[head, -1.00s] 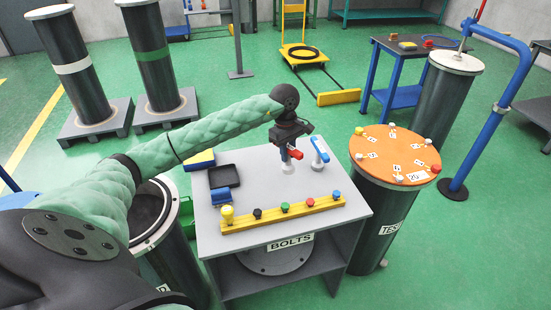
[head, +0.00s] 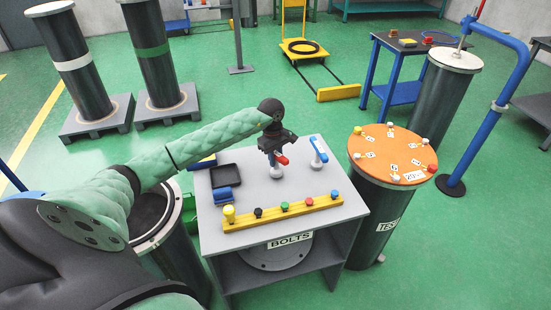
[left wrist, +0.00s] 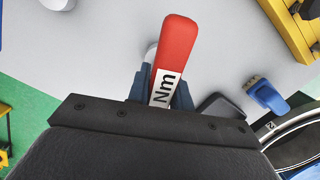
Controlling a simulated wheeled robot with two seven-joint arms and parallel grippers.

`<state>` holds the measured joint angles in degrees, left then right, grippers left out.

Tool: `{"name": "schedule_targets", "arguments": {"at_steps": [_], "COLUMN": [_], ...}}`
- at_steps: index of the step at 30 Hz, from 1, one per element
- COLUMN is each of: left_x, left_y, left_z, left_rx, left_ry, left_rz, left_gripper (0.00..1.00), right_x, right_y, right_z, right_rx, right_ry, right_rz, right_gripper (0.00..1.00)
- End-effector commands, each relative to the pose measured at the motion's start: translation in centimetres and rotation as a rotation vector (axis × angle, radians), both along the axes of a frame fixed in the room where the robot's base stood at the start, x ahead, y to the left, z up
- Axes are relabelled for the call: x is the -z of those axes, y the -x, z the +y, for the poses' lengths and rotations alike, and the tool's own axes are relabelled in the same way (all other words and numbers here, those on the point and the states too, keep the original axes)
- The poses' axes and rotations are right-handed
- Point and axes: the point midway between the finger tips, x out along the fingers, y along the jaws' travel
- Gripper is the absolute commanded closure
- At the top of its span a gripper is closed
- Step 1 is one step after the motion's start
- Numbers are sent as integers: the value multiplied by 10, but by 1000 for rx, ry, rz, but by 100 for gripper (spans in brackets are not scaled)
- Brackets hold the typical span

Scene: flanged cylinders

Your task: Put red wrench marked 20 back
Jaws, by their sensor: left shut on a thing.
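My left gripper (head: 274,154) is shut on the red wrench (head: 283,160) over the grey bench. In the left wrist view the red wrench (left wrist: 176,50) shows its handle between the fingers, with a white "Nm" label; no number 20 is readable on it. A white round holder (head: 276,173) shows just below the gripper; I cannot tell whether the wrench touches it. A blue wrench (head: 319,148) stands in a similar white holder (head: 316,164) to the right. My right gripper is not in view.
The grey bench (head: 352,205) carries a yellow bolt rack (head: 270,219) with several coloured bolts at the front. A black tray (head: 223,176) and a blue item (head: 223,195) lie left. An orange-topped cylinder (head: 393,158) stands close to the bench's right.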

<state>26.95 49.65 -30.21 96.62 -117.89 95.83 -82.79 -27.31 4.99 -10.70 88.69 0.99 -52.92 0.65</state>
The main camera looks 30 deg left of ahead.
Motion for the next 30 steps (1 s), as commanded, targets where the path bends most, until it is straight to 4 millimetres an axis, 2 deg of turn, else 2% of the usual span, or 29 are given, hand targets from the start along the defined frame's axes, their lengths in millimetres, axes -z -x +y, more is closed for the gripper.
{"name": "schedule_targets", "arguments": {"at_steps": [5,9,18,19,22,30], "left_x": [7,10,10,11,11,10], "left_y": [0,0,0,0,0,0], "left_z": [1,1,0,0,0,0], "left_rx": [-1,0,-1,-1,-1,-1], "left_ry": [-1,-1,-1,-1,-1,-1], "left_rz": [0,-1,0,1,1,0], "left_gripper": [100,100,100,74,57,57], "right_x": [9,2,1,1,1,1], "right_y": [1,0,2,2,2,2], "right_z": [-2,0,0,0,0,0], "right_rx": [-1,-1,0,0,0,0], "right_ry": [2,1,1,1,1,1], "right_rz": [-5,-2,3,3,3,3], "right_gripper": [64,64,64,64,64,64]}}
